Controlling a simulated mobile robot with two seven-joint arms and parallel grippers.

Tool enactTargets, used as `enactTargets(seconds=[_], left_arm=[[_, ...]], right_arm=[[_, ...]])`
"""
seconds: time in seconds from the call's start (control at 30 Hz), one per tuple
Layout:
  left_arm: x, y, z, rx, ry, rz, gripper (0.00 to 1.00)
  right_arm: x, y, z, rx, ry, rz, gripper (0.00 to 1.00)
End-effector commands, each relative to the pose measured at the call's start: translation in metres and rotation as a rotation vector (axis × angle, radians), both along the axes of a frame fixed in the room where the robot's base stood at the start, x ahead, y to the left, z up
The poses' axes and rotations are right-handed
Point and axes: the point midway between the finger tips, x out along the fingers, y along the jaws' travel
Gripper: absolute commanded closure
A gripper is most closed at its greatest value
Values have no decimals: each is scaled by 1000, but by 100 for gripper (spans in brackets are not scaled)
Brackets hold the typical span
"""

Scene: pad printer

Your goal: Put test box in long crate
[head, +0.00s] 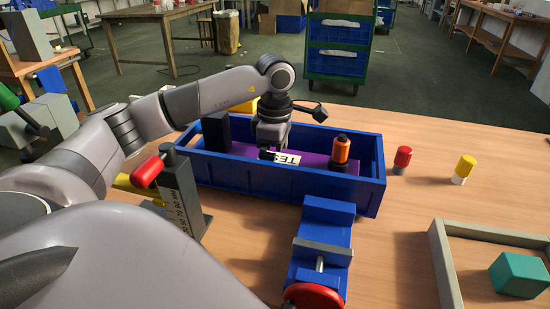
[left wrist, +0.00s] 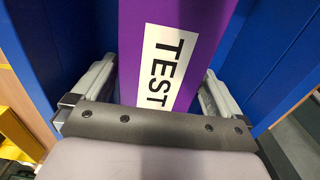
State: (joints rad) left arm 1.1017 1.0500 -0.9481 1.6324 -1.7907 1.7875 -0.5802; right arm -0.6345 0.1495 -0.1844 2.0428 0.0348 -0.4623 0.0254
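The purple test box (head: 318,160) lies low between the walls of the long blue crate (head: 285,186), with its white TEST label facing up. In the left wrist view the test box (left wrist: 180,20) runs between my two fingers, its label toward the palm. My left gripper (head: 271,150) points down into the crate over the test box. In the wrist view the fingers of my left gripper (left wrist: 162,80) straddle the box closely; whether they press on it is unclear. The crate's blue walls (left wrist: 270,50) flank the box. My right gripper is not in view.
In the crate stand a black block (head: 216,132) and an orange bottle (head: 341,150). A blue vise (head: 322,240) stands in front. Red (head: 402,158) and yellow (head: 465,168) bottles stand to the right. A wooden tray (head: 447,262) holds a green block (head: 520,275). A grey post (head: 180,190) stands left.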

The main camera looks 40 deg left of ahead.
Motion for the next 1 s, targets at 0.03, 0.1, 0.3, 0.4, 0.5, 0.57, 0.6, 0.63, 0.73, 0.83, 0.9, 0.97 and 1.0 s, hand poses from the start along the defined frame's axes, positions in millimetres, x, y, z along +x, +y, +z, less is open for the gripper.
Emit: enactTargets(seconds=[0.03, 0.1, 0.3, 0.4, 0.5, 0.57, 0.6, 0.63, 0.73, 0.83, 0.9, 0.97, 1.0], left_arm=[[0, 0, 2, 0, -1, 0, 0], [0, 0, 7, 0, -2, 0, 0], [1, 0, 43, -1, -4, 0, 0], [1, 0, 66, -1, -5, 0, 0], [1, -1, 87, -2, -5, -1, 0], [1, -1, 98, -2, -3, 0, 0], [1, 0, 104, -1, -3, 0, 0], [1, 0, 109, 0, -2, 0, 0], [0, 0, 119, 0, -1, 1, 0], [0, 0, 123, -1, 0, 1, 0], [0, 0, 124, 0, 0, 0, 0], [0, 0, 124, 0, 1, 0, 0], [0, 0, 123, 0, 1, 0, 0]], right_arm=[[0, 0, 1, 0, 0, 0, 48], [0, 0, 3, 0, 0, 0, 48], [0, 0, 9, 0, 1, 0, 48], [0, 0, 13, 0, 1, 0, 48], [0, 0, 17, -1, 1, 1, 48], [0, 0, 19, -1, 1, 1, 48], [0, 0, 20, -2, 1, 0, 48], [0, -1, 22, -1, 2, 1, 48], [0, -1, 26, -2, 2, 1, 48], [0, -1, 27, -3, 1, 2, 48], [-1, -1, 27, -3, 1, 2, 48], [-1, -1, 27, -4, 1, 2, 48], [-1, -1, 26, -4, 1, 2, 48]])
